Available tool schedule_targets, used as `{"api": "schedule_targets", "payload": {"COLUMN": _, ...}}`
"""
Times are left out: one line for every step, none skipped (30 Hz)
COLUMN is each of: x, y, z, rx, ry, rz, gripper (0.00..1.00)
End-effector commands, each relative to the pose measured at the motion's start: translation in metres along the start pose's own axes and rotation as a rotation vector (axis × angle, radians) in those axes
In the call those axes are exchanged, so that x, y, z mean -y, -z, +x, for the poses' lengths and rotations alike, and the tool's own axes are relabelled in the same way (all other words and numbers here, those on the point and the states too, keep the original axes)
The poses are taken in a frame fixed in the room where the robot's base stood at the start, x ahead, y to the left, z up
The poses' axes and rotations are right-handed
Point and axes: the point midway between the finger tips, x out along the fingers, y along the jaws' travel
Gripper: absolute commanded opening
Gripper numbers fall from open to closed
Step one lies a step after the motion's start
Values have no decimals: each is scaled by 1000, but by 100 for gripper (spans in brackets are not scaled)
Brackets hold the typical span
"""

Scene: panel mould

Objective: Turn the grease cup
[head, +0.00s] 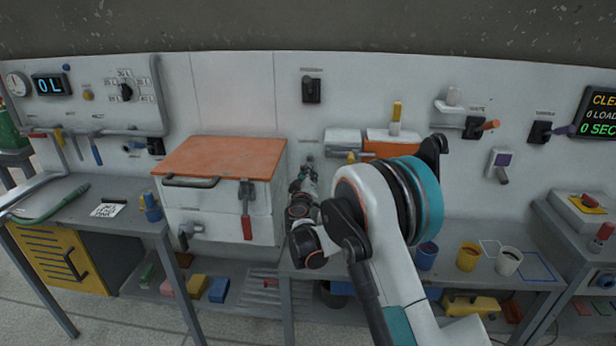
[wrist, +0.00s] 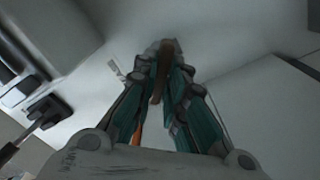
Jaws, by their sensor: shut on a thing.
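My gripper (wrist: 172,72) is shut on a narrow brown piece (wrist: 163,62) in the wrist view, which I take to be the grease cup. The piece stands between the fingertips against the pale panel. In the head view my gripper (head: 308,170) is small, reaching the back panel just right of the orange-topped box. The cup cannot be made out there, as the gripper hides it.
The orange-topped white box (head: 225,157) with a red-handled lever (head: 246,210) stands close left of my gripper. A white and orange unit (head: 390,143) is close right. Several cups, including a yellow one (head: 467,257), stand on the right bench.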

Motion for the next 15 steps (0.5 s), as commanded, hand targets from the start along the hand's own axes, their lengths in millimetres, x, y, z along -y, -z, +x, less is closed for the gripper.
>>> {"api": "schedule_targets", "payload": {"x": 1, "y": 0, "z": 0, "rx": 0, "ry": 1, "rz": -41, "gripper": 0}}
{"api": "schedule_targets", "payload": {"x": 1, "y": 0, "z": 0, "rx": -1, "ry": 1, "rz": -70, "gripper": 0}}
{"api": "schedule_targets", "payload": {"x": 1, "y": 0, "z": 0, "rx": -1, "ry": 1, "rz": -108, "gripper": 0}}
{"api": "schedule_targets", "payload": {"x": 1, "y": 0, "z": 0, "rx": -1, "ry": 1, "rz": -136, "gripper": 0}}
{"api": "schedule_targets", "payload": {"x": 1, "y": 0, "z": 0, "rx": -1, "ry": 1, "rz": -165, "gripper": 0}}
{"api": "schedule_targets", "payload": {"x": 1, "y": 0, "z": 0, "rx": -1, "ry": 1, "rz": -203, "gripper": 0}}
{"api": "schedule_targets", "payload": {"x": 1, "y": 0, "z": 0, "rx": -1, "ry": 1, "rz": -231, "gripper": 0}}
{"api": "schedule_targets", "payload": {"x": 1, "y": 0, "z": 0, "rx": -1, "ry": 1, "rz": -260, "gripper": 0}}
{"api": "schedule_targets", "payload": {"x": 1, "y": 0, "z": 0, "rx": -1, "ry": 1, "rz": -298, "gripper": 0}}
{"api": "schedule_targets", "payload": {"x": 1, "y": 0, "z": 0, "rx": -1, "ry": 1, "rz": -326, "gripper": 0}}
{"api": "schedule_targets", "payload": {"x": 1, "y": 0, "z": 0, "rx": -1, "ry": 1, "rz": -355, "gripper": 0}}
{"api": "schedule_targets", "payload": {"x": 1, "y": 0, "z": 0, "rx": -1, "ry": 1, "rz": -393, "gripper": 0}}
{"api": "schedule_targets", "payload": {"x": 1, "y": 0, "z": 0, "rx": -1, "ry": 1, "rz": -421, "gripper": 0}}
{"api": "schedule_targets", "payload": {"x": 1, "y": 0, "z": 0, "rx": -1, "ry": 1, "rz": -449, "gripper": 0}}
{"api": "schedule_targets", "payload": {"x": 1, "y": 0, "z": 0, "rx": -1, "ry": 1, "rz": -488, "gripper": 0}}
